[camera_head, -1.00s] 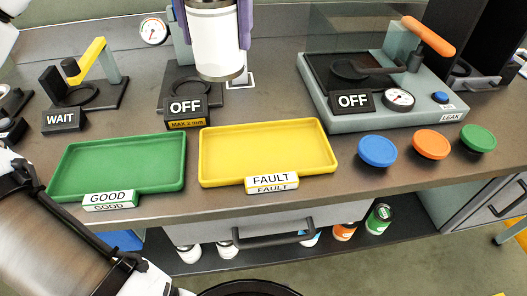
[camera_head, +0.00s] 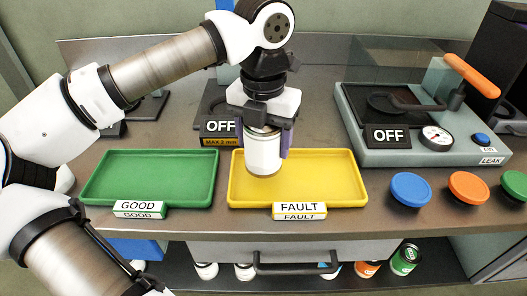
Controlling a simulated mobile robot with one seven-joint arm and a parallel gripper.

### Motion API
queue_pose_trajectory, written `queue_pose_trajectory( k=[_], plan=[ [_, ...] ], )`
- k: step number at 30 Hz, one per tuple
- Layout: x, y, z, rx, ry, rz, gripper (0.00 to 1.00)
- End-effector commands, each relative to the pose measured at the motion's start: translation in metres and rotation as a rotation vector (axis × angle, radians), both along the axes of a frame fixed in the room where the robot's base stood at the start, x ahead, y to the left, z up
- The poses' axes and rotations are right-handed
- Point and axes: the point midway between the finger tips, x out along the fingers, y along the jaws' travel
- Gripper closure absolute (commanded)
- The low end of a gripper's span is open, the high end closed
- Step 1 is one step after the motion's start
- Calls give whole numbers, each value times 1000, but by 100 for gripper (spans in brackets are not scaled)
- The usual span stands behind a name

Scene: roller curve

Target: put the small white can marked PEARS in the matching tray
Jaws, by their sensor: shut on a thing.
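My gripper (camera_head: 264,140) is shut on a small white can (camera_head: 263,156), with a purple-lined finger on each side of it. The can is upright, its lower end over the left part of the yellow tray (camera_head: 338,180) labelled FAULT. I cannot tell whether its base touches the tray floor. No PEARS marking is readable on the side I see. The green tray (camera_head: 150,178) labelled GOOD is to the left and empty. The rest of the yellow tray is empty.
A grey LEAK rig (camera_head: 420,155) with an orange handle and an OFF sign stands at the right. Several cans, including a green one (camera_head: 405,259), stand on the shelf below.

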Motion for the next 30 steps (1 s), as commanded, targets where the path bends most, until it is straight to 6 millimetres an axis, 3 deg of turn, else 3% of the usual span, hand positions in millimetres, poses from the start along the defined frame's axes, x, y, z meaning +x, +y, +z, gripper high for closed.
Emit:
queue_pose_trajectory(
  k=[7,19,20,25,30],
  plan=[
    [-1,0,-34,-1,3,-1,75],
    [0,0,-41,0,0,0,75],
    [0,0,-41,0,1,0,33],
    [0,0,-40,-1,1,0,13],
    [0,0,-40,-1,1,0,13]
  ],
)
